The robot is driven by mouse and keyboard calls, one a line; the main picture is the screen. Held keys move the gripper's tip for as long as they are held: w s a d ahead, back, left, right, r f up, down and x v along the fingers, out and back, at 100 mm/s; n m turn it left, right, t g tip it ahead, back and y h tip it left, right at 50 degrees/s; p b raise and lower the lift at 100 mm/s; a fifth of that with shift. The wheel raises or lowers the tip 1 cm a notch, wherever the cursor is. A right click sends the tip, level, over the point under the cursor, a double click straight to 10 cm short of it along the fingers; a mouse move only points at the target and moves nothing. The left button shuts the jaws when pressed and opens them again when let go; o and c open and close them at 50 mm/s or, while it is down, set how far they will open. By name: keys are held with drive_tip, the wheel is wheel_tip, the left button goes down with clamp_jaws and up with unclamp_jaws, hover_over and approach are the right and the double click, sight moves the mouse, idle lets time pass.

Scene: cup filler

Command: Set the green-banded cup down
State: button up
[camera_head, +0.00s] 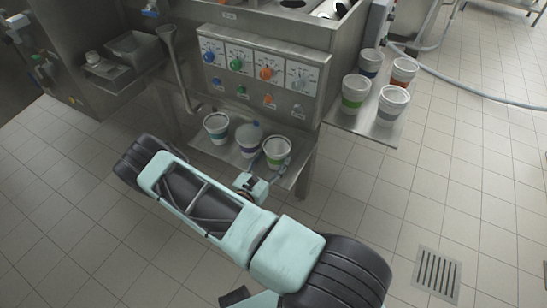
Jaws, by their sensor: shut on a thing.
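The green-banded cup (277,153), white and upright, is at the front right of the low metal tray under the dispenser panel. My gripper (272,174) comes in from the front and is shut on this cup, low on its side. The fingertips are small and partly hidden by the cup and the gripper body. I cannot tell whether the cup's base touches the tray (231,157). Another cup with a green band (355,93) stands on the right side shelf.
A grey-purple-banded cup (249,138) stands close left of the held cup, and a blue-banded cup (217,128) farther left. The right shelf (361,122) bears several cups. The panel (262,71) with coloured knobs and nozzles rises behind the tray.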

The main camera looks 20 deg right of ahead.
drive_tip(key=shift+f, duration=0.2)
drive_tip(key=o, duration=0.7)
drive_tip(key=shift+o, duration=0.2)
drive_tip(key=shift+r, duration=0.15)
drive_tip(key=shift+r, duration=0.2)
drive_tip(key=p+v, duration=0.1)
drive_tip(key=v, duration=1.1)
drive_tip(key=shift+f, duration=0.15)
